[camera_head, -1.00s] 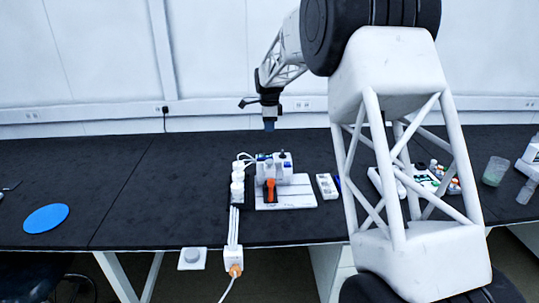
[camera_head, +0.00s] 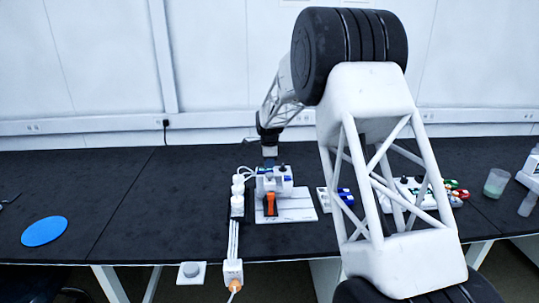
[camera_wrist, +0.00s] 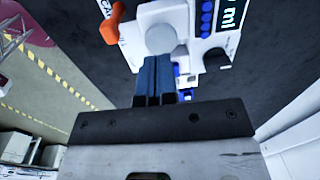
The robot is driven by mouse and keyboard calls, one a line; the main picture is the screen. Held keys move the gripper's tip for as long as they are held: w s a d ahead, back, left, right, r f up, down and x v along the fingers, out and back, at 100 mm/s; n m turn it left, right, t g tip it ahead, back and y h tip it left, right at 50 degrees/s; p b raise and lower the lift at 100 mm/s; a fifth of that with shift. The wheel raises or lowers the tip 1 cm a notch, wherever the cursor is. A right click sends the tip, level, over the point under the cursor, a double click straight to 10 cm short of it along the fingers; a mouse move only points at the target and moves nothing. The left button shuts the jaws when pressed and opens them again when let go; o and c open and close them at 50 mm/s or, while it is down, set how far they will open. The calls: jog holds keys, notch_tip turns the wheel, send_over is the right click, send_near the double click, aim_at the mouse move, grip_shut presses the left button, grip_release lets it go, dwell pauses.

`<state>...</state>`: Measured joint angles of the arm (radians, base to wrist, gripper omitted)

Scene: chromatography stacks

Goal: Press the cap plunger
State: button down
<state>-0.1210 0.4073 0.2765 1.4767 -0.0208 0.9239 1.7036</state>
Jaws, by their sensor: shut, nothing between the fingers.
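The white device (camera_head: 272,182) stands on a white base plate with an orange handle (camera_head: 270,204) at its front. In the wrist view a round grey cap (camera_wrist: 161,39), which looks like the cap plunger, lies just beyond my fingertips. My gripper (camera_head: 269,161) is directly above the device, pointing down. Its blue fingers are closed together with nothing between them, as the wrist view (camera_wrist: 154,64) shows. I cannot tell whether the fingertips touch the cap. The orange handle (camera_wrist: 111,24) and a row of blue dots (camera_wrist: 207,16) flank the cap.
A white power strip (camera_head: 237,195) with plugs and cables stands left of the device. A blue disc (camera_head: 44,231) lies on the table's left. A beaker (camera_head: 496,182) is at the right. The dark table's left middle is clear.

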aim_at(270, 174)
jog(key=shift+w+f, duration=0.1)
jog(key=shift+f, duration=1.55)
jog(key=shift+f, duration=1.05)
notch_tip(270, 174, up, 14)
jog(key=shift+s+r, duration=0.2)
jog(key=shift+s, duration=0.2)
